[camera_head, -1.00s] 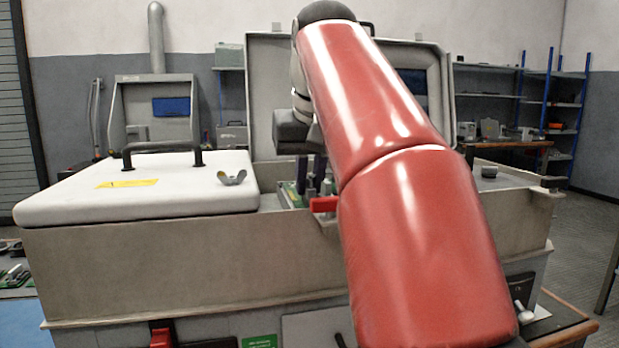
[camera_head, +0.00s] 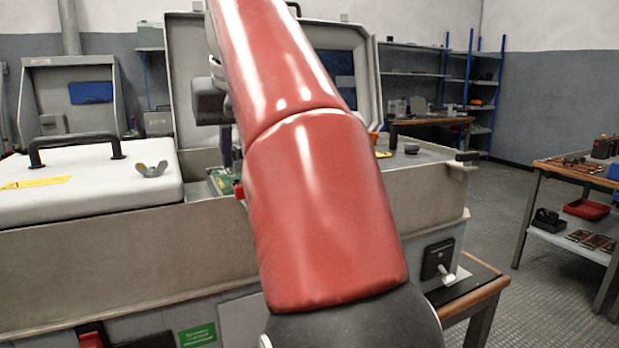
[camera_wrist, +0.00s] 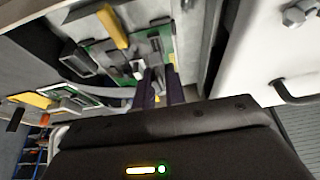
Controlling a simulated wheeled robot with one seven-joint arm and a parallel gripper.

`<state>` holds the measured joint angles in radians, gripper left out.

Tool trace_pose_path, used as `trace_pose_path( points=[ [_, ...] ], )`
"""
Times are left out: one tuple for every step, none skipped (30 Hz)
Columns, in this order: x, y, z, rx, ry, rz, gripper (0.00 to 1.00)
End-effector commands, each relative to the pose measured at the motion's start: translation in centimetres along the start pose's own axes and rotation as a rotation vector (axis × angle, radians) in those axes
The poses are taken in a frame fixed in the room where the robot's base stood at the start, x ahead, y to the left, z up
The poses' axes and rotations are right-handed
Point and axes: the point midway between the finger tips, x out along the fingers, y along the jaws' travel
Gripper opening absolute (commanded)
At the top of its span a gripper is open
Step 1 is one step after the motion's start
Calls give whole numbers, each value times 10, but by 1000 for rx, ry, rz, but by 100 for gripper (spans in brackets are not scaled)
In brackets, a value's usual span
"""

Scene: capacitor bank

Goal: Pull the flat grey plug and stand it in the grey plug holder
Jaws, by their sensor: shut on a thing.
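My gripper (camera_wrist: 160,88) shows in the wrist view as two dark purple fingers close together, reaching out past the dark gripper body. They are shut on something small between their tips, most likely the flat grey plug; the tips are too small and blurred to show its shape. In the head view my gripper (camera_head: 227,150) points down over the open part of the grey case, beside a green board (camera_head: 221,181), partly hidden by my red arm. In the wrist view a grey box-like piece (camera_wrist: 78,58) sits by the green boards; I cannot tell whether it is the plug holder.
A white lid (camera_head: 90,190) with a black handle and a wing nut (camera_head: 152,169) covers the case's left part. The grey case (camera_head: 130,255) has a raised lid behind it. A table (camera_head: 575,170) with parts stands at right; open floor lies between.

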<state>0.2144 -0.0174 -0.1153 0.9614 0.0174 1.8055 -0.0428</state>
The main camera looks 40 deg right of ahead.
Motion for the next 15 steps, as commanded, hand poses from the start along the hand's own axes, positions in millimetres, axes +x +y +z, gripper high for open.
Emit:
trace_pose_path(
  points=[
    [-3, 0, -2, 0, 1, 0, 0],
    [-4, 0, -2, 0, 1, 0, 0],
    [-5, 0, -2, 0, 1, 0, 0],
    [-6, 0, -3, 0, 1, 0, 0],
    [-6, 0, -3, 0, 1, 0, 0],
    [-6, 0, -3, 0, 1, 0, 0],
    [-7, 0, -3, 0, 0, 0, 0],
    [-7, 0, -3, 0, 0, 0, 0],
    [-7, 0, -3, 0, 0, 0, 0],
    [-7, 0, -3, 0, 0, 0, 0],
    [-7, 0, -3, 0, 0, 0, 0],
    [-7, 0, -3, 0, 0, 0, 0],
    [-7, 0, -3, 0, 0, 0, 0],
    [-7, 0, -3, 0, 0, 0, 0],
    [-7, 0, -3, 0, 0, 0, 0]
  ],
)
